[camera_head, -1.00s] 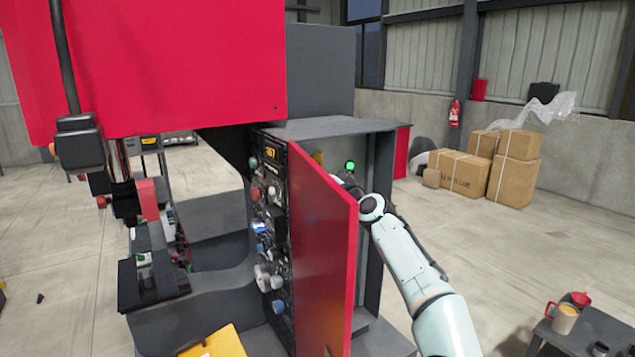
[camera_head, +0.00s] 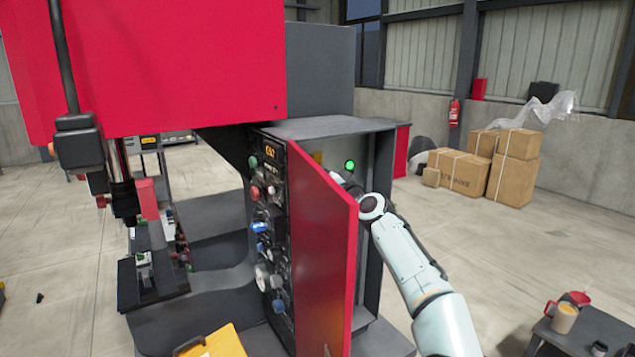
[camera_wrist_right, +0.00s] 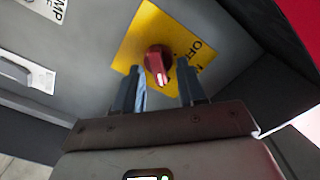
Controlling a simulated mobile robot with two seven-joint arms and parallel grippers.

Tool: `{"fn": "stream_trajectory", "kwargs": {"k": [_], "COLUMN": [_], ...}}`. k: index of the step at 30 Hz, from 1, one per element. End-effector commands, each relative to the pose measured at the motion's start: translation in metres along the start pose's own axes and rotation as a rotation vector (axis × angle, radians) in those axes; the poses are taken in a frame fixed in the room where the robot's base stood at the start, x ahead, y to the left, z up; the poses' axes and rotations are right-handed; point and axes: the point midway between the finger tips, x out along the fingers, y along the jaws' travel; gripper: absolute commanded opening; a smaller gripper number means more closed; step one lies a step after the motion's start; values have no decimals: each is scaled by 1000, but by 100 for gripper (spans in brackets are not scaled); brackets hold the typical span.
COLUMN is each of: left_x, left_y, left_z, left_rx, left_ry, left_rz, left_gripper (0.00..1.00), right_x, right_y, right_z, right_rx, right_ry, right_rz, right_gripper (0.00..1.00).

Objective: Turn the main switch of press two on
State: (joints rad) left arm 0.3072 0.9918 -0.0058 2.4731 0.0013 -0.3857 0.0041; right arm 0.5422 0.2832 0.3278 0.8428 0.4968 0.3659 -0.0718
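The main switch is a red rotary knob (camera_wrist_right: 158,58) with a white mark, on a yellow plate (camera_wrist_right: 139,38) fixed to a grey panel in the right wrist view. The plate carries the letters OFF and a partly hidden second label. The white mark points toward the gripper. My right gripper (camera_wrist_right: 160,79) is open, its two fingers on either side of the knob with small gaps visible. In the head view the press cabinet's red door (camera_head: 322,255) stands open and hides my right gripper. My left gripper is not in view.
A green lamp (camera_head: 349,166) glows inside the cabinet (camera_head: 376,240). A small table with mugs (camera_head: 564,317) stands at the lower right. Boxes (camera_head: 461,172) stand by the wall; floor between is clear.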

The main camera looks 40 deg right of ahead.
Motion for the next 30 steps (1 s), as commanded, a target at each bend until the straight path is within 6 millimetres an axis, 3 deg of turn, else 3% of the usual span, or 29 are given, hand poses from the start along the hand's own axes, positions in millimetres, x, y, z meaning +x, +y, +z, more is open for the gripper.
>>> {"fn": "stream_trajectory", "kwargs": {"k": [6,10,21,30], "left_x": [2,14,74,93], "left_y": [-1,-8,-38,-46], "left_z": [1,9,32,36], "left_rx": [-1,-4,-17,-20], "left_ry": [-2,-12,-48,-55], "left_rz": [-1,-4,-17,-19], "left_gripper": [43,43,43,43], "right_x": [-2,-15,-95,-131], "right_y": [1,3,5,2], "right_z": [1,3,4,1], "right_rx": [-2,-4,-4,-2], "right_ry": [-2,-2,0,0], "right_rz": [1,3,4,2], "right_gripper": [40,40,40,40]}}
